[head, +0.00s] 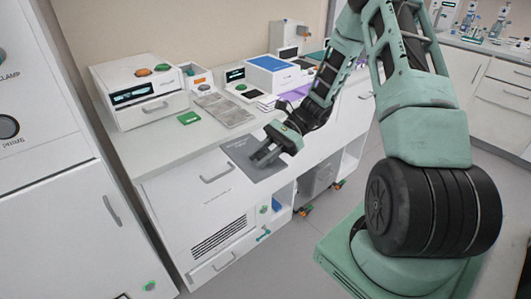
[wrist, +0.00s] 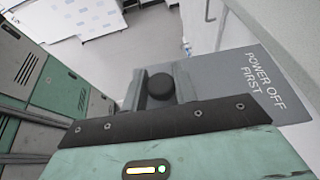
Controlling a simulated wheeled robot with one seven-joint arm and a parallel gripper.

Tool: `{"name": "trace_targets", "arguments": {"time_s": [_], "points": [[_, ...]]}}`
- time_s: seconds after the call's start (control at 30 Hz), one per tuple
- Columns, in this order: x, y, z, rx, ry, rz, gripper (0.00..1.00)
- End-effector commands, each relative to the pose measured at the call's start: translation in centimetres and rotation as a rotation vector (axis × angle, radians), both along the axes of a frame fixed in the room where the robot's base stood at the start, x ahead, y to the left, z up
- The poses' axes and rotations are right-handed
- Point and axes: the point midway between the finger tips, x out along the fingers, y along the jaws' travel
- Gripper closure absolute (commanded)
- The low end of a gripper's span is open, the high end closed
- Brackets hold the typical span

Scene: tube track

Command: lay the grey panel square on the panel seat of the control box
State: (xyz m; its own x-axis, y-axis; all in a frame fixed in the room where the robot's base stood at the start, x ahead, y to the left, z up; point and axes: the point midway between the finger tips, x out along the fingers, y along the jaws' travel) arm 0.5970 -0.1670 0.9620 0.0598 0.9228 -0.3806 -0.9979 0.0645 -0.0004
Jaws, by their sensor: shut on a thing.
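The grey panel (head: 241,151) is a flat dark-grey plate with a round black knob (wrist: 159,86). In the wrist view the panel (wrist: 235,80) bears the white words "POWER OFF FIRST". My gripper (head: 265,157) is shut on the knob, with a finger on either side of it in the wrist view (wrist: 160,88). In the head view the panel overlaps the front edge of the white counter; whether it touches anything there I cannot tell. I cannot make out the panel seat, and I cannot tell which white unit is the control box.
On the counter stand a white instrument (head: 140,92), a flat grey tray (head: 224,109), a small green block (head: 189,118) and a blue-topped box (head: 272,65).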

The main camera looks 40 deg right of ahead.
Motion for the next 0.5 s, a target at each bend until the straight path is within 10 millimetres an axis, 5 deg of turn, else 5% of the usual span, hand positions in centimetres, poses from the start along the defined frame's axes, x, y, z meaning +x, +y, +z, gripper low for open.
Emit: {"name": "trace_targets", "arguments": {"time_s": [0.5], "points": [[2.7,2.6,-5.0,0.004,0.004,-0.303,1.0]]}}
